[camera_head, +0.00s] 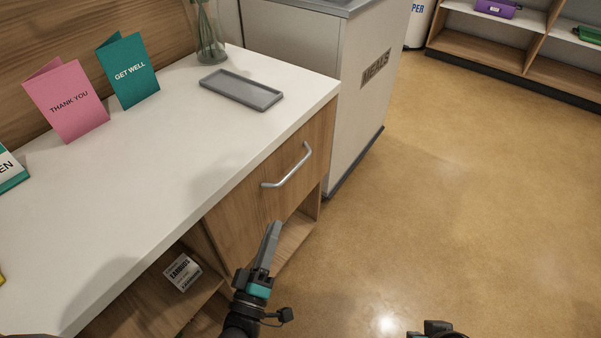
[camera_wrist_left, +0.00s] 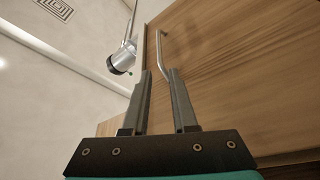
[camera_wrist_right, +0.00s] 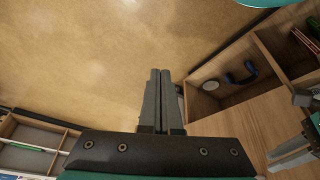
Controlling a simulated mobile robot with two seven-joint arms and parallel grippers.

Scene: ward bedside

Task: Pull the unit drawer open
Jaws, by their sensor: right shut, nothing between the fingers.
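The unit drawer (camera_head: 262,208) is a wooden front below the white top of the bedside unit, and it looks shut. Its silver bar handle (camera_head: 287,168) slants across the front; it also shows in the left wrist view (camera_wrist_left: 159,45), just beyond the fingertips. My left gripper (camera_head: 272,228) is open and empty, below and in front of the handle. In the left wrist view its two fingers (camera_wrist_left: 158,74) stand apart, the right one close to the bar's near end; I cannot tell whether they touch. My right gripper (camera_wrist_right: 160,72) is shut and empty over the floor, away from the drawer.
On the unit top are a grey tray (camera_head: 240,89), a pink card (camera_head: 66,101), a green card (camera_head: 128,72) and a glass vase (camera_head: 208,35). A labelled box (camera_head: 182,272) lies in the open shelf. A grey MEALS cabinet (camera_head: 365,90) stands behind. Floor (camera_head: 450,200) right is clear.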

